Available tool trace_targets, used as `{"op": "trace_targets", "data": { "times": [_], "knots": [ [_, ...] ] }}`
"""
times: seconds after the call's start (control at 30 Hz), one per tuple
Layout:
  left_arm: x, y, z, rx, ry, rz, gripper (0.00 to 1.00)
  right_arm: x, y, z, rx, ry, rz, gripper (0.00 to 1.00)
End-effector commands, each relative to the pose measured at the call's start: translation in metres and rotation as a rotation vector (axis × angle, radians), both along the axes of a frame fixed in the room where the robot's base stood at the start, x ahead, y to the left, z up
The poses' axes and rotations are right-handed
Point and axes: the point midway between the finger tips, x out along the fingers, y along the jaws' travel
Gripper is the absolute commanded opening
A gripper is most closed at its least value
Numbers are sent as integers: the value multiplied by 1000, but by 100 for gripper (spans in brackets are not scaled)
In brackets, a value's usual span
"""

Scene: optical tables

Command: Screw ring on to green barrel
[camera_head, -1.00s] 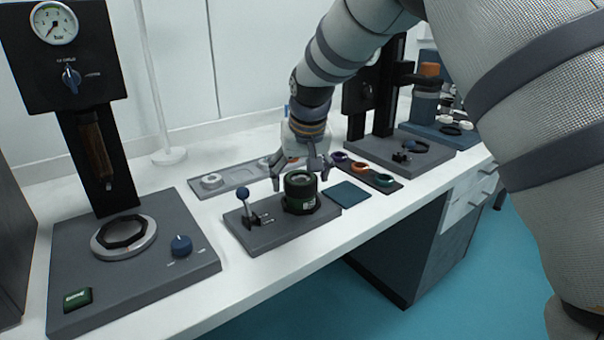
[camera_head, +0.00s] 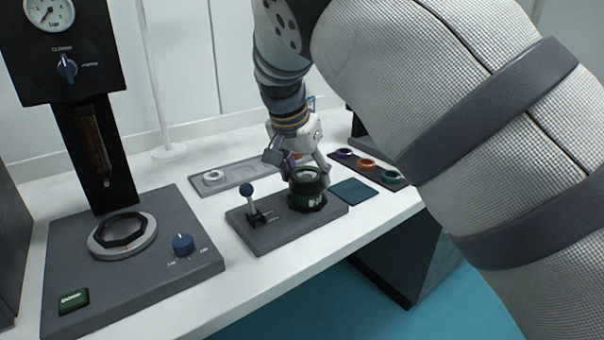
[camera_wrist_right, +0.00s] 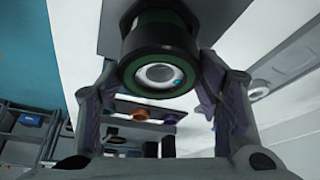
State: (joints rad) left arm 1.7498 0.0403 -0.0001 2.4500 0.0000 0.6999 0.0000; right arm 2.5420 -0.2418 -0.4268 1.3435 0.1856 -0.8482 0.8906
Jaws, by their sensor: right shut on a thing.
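The green barrel (camera_head: 308,198) stands upright in the dark holder plate (camera_head: 285,235), with a lever with a blue ball (camera_head: 247,189) beside it. A black ring (camera_wrist_right: 158,44) sits around the barrel's upper end, with a green band behind it and a pale round face inside it in the right wrist view. My right gripper (camera_head: 299,168) points down over the barrel from above, its fingers shut on the black ring from two sides. Exact finger contact is hard to see. My left gripper is not in view.
A dark tray (camera_head: 400,185) holds a purple ring (camera_head: 344,153), an orange ring (camera_head: 367,164) and a teal ring (camera_head: 389,176). A blue mat (camera_head: 354,193) lies beside the holder. A press-like station with a gauge (camera_head: 48,12) stands left. A grey tray (camera_head: 232,172) lies behind.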

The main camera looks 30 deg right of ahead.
Motion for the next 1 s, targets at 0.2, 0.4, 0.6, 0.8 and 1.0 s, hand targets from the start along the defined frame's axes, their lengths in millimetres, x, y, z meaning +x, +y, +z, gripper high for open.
{"op": "trace_targets", "data": {
  "times": [0.2, 0.4, 0.6, 0.8, 1.0],
  "knots": [
    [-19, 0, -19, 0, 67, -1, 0, 1, -1, -8, -4, 12, -262, 21],
    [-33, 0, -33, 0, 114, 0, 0, 0, -2, -9, -4, 11, -496, 21],
    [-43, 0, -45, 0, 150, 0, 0, 0, -2, -7, -2, 9, -721, 21],
    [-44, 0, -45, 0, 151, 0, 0, -2, -1, -2, 0, 5, -774, 21],
    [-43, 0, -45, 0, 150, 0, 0, -2, -1, -2, 1, 7, -772, 82]
  ]
}}
